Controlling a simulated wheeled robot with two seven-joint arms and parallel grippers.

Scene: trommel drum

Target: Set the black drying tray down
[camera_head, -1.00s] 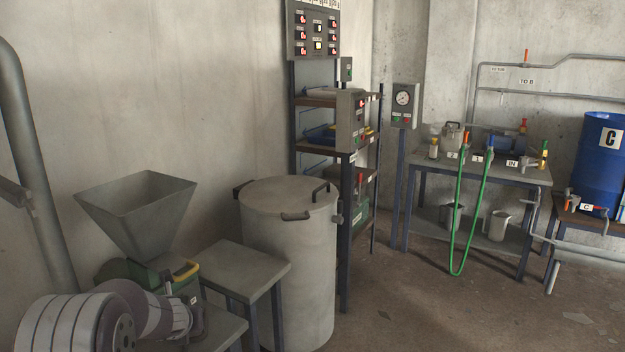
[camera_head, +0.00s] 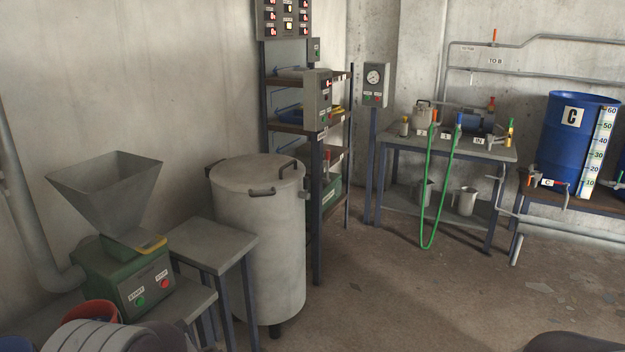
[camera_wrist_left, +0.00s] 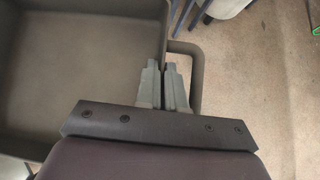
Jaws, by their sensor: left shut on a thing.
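In the left wrist view my left gripper (camera_wrist_left: 164,84) is shut on the side of a dark grey tray (camera_wrist_left: 85,75), by its wall and looped handle (camera_wrist_left: 196,62). The tray is wide and shallow, and its visible inside looks empty. It extends to the left of the fingers, partly out of frame. Floor shows to the right of the handle. Whether the tray touches anything below is hidden. The head view shows neither the tray nor my left gripper, only part of my arm at the lower left. My right gripper is not seen.
A green hopper machine (camera_head: 125,278) stands on a low table beside a grey stool-like table (camera_head: 213,243) with a bare top. A lidded grey drum (camera_head: 258,245) and a shelf rack (camera_head: 318,225) stand behind. The floor (camera_head: 430,300) in front is open.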

